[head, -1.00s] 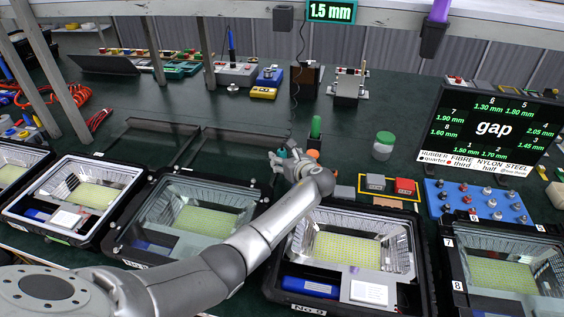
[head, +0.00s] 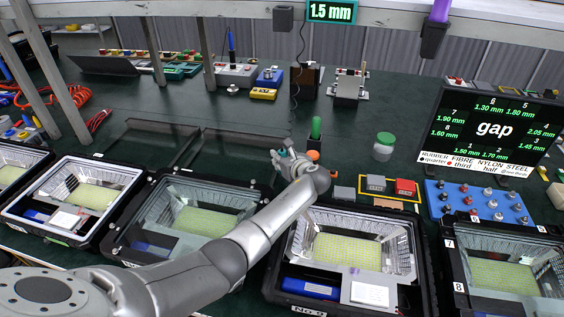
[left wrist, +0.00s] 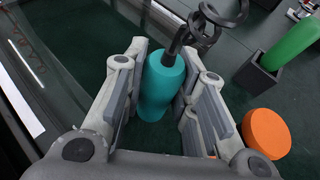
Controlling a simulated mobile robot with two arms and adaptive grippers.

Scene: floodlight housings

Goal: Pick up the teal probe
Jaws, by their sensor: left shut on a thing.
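The teal probe (left wrist: 162,84) has a rounded teal body with a dark tip and a black coiled cord (left wrist: 222,20) at its upper end. It lies between the two grey fingers of my left gripper (left wrist: 160,108), which is shut on it. In the head view my left gripper (head: 287,160) is over the green table behind the row of housings, and the probe is mostly hidden by the hand. My right gripper is not in view.
A green-handled tool (head: 316,127) in a black holder and an orange disc (left wrist: 266,133) are close to the right of my left gripper. Floodlight housings (head: 346,243) line the front. A green-lidded jar (head: 383,147) stands farther right.

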